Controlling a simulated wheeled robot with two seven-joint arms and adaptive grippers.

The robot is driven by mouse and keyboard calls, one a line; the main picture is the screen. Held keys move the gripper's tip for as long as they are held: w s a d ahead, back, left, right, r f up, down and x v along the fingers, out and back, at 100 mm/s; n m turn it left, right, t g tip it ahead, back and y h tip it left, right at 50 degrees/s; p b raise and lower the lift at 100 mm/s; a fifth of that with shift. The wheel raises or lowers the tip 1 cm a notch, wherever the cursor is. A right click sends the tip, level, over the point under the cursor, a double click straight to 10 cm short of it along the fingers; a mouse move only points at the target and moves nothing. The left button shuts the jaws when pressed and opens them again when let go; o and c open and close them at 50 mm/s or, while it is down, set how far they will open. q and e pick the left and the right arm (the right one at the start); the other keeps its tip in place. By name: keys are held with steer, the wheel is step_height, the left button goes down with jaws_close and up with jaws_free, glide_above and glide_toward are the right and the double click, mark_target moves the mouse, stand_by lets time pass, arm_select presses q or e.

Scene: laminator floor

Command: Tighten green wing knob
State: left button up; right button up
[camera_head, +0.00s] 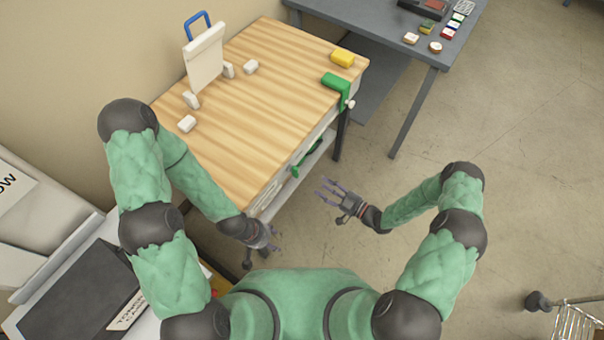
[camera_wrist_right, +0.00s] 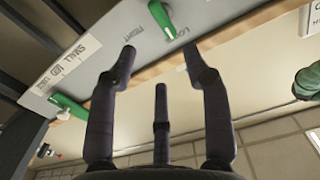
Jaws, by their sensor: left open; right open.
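A green wing-shaped knob (camera_wrist_right: 160,16) sits on a pale panel (camera_wrist_right: 118,42) near printed lettering in the right wrist view. My left gripper (camera_head: 270,240) is open near the table's front corner.
A grey table (camera_head: 400,50) stands behind right.

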mark_target(293, 171)
steer(key=x, duration=1)
steer(key=shift+a+b, duration=0.35)
steer(key=shift+r, duration=0.1)
jaws_close()
